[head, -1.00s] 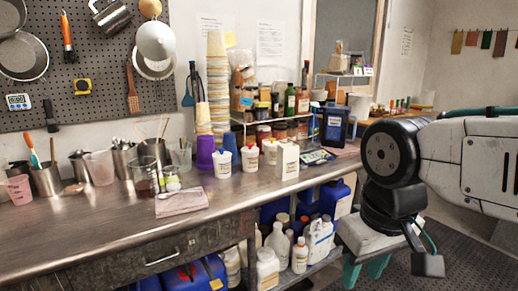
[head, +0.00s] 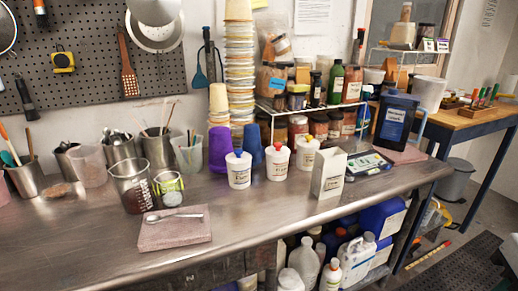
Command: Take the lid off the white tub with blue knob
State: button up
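The white tub with blue knob (head: 239,173) stands upright on the steel bench, at the left of a row of three small white tubs. Its lid (head: 238,157) is on, with the small blue knob on top. A white tub with a red knob (head: 277,164) stands just right of it, and a third white tub (head: 307,157) with a yellowish knob is further right. My gripper is not in view, so its state is hidden.
A purple cup (head: 219,150) stands close behind the blue-knobbed tub. A white open carton (head: 328,176) stands to the right. The bench (head: 256,216) is bare in front of the tubs.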

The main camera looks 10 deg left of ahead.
aim_at(238, 158)
jog(key=u, duration=0.2)
jog(key=i, duration=0.8)
jog(key=u, duration=0.7)
jog(key=i, duration=0.4)
jog(key=u, duration=0.25)
